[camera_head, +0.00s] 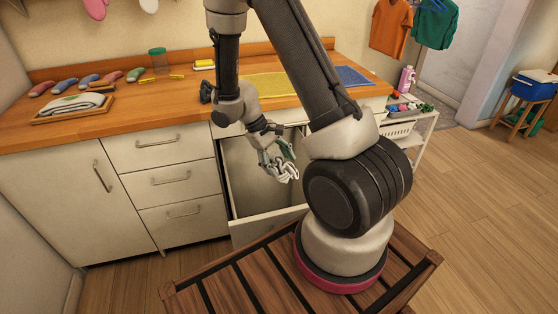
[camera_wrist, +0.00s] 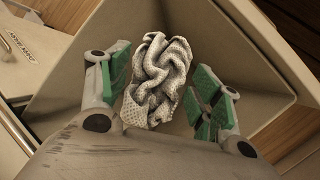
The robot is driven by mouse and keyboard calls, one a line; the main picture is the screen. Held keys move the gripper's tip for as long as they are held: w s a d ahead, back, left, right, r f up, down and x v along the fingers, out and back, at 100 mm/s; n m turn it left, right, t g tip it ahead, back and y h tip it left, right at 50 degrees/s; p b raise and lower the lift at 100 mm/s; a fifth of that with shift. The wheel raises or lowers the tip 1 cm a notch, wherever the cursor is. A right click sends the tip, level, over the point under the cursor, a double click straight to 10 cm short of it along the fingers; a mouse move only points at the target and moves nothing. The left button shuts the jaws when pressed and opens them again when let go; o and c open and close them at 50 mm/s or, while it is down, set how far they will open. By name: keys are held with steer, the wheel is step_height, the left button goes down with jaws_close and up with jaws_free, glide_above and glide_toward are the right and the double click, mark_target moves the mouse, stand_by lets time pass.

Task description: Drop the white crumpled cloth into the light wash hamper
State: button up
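The white crumpled cloth (camera_head: 284,172) hangs at the tips of my gripper (camera_head: 276,152), above the open pull-out hamper (camera_head: 262,217). In the wrist view the knitted grey-white cloth (camera_wrist: 160,80) lies between the green finger pads of my gripper (camera_wrist: 160,84). The hamper's pale inner walls (camera_wrist: 250,80) surround the cloth in that view.
Closed drawers (camera_head: 165,178) stand left of the hamper. A white cart (camera_head: 405,130) stands to the right.

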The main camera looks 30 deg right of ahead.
steer(key=shift+o, duration=1.1)
steer(key=v, duration=1.2)
steer(key=shift+a, duration=0.1)
